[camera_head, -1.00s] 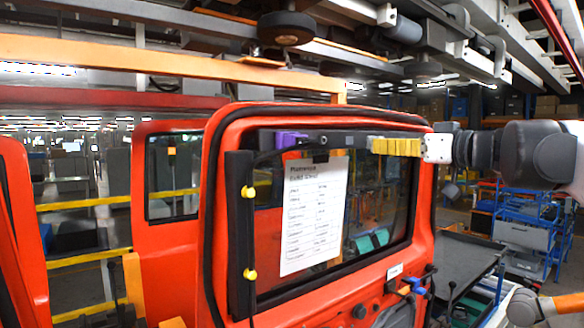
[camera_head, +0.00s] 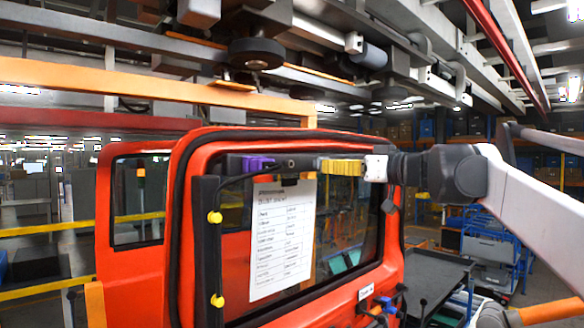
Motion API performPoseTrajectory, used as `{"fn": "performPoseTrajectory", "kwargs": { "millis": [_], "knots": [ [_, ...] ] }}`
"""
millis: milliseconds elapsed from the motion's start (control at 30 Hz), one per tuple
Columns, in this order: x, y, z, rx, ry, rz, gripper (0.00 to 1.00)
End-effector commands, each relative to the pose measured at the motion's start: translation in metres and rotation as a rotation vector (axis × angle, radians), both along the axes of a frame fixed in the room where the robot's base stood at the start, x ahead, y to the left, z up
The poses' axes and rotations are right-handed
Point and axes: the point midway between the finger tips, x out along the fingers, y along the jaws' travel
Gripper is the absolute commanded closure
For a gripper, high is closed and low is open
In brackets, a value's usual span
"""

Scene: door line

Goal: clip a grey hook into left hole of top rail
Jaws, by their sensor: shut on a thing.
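An orange-red door (camera_head: 183,240) stands in front of me, with a dark top rail (camera_head: 284,163) across the top of its window. A purple clip (camera_head: 258,163) sits near the rail's left end. My arm reaches in from the right. My gripper (camera_head: 325,166), with yellow finger parts behind a white block, lies along the rail, right of the purple clip. It is shut. The grey hook in it is small and hard to tell from the dark rail, and its fit to the left hole cannot be told.
A printed sheet (camera_head: 283,238) hangs in the window. Yellow knobs (camera_head: 215,217) stick out on the black left strip. An orange beam (camera_head: 150,82) and overhead machinery with a dark wheel (camera_head: 256,54) are above. A dark cart top (camera_head: 437,275) stands at the right.

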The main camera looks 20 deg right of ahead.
Motion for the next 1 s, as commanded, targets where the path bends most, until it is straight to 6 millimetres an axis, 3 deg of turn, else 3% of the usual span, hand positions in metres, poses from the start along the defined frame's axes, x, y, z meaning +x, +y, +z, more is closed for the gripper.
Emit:
{"fn": "performPoseTrajectory", "kwargs": {
  "millis": [1000],
  "knots": [
    [0.0086, 0.0031, 0.0001, 0.0, 0.0, 0.001, 1.0]
  ]
}}
